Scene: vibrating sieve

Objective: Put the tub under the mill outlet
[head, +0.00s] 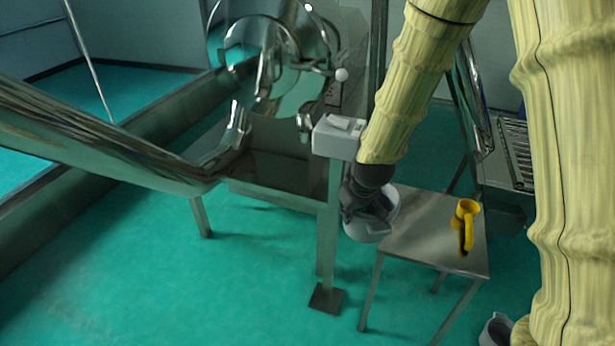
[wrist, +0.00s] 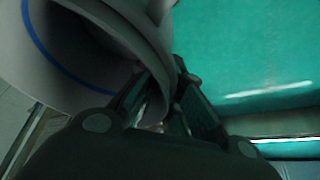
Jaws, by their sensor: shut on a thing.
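The grey tub (head: 385,221) hangs in the air beside the left edge of the small metal table, tilted, its open mouth partly hidden by my gripper. My gripper (head: 366,203) is shut on the tub's edge. In the wrist view, my fingers (wrist: 165,110) close on the tub's rim, and the tub (wrist: 55,55) fills the upper left with a blue line on its inner wall. The shiny steel mill (head: 265,55) stands up and left of the tub on a metal stand. I cannot tell for sure which of its lower parts is the outlet.
The small metal table (head: 420,235) carries a yellow jug (head: 467,225). A second grey vessel (head: 494,331) sits on the floor at the lower right. A grey box (head: 338,137) and a stand post (head: 331,235) are close left of my arm. A long steel chute (head: 110,145) crosses the left.

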